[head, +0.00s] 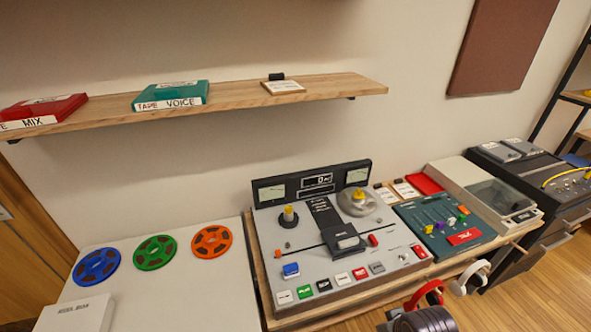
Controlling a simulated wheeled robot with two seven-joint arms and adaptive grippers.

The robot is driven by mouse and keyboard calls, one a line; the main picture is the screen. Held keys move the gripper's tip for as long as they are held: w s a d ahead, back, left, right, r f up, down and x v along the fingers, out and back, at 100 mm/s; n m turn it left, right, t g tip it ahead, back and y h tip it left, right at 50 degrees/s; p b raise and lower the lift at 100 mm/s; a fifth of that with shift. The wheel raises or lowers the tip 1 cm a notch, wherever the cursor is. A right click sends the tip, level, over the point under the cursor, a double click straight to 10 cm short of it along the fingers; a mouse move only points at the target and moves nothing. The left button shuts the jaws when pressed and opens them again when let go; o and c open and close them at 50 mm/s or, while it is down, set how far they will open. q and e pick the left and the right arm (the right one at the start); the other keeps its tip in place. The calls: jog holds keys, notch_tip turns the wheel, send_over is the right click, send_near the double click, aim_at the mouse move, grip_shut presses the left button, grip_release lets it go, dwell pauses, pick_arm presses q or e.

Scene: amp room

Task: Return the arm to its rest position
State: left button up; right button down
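A dark, ribbed rounded part (425,319) comes in at the bottom edge, right of centre, and seems to belong to my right arm. Its fingertips cannot be made out, so I cannot see whether that gripper is open or shut, or holds anything. It appears just in front of the bench edge, below the tape machine (290,262). My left arm and gripper are not in view.
A red curved object (428,291) and a white one (470,276) show close to the dark part, by the bench's front edge. Blue (96,266), green (154,252) and orange (211,241) reels lie left. A shelf (235,98) hangs above.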

notch_tip(320, 180, down, 33)
jog(key=s+g, duration=0.1)
jog(key=s, duration=0.2)
jog(key=s+d+f, duration=0.2)
jog(key=s+f, duration=0.8)
jog(key=s, duration=0.1)
jog(key=s+d+f+g, duration=0.1)
jog(key=s+d+f, duration=0.1)
jog(key=s+f, duration=0.7)
jog(key=shift+s+f+g, duration=0.3)
jog(key=shift+s+f, duration=0.1)
jog(key=shift+s, duration=0.55)
jog(key=c, duration=2.2)
grip_release()
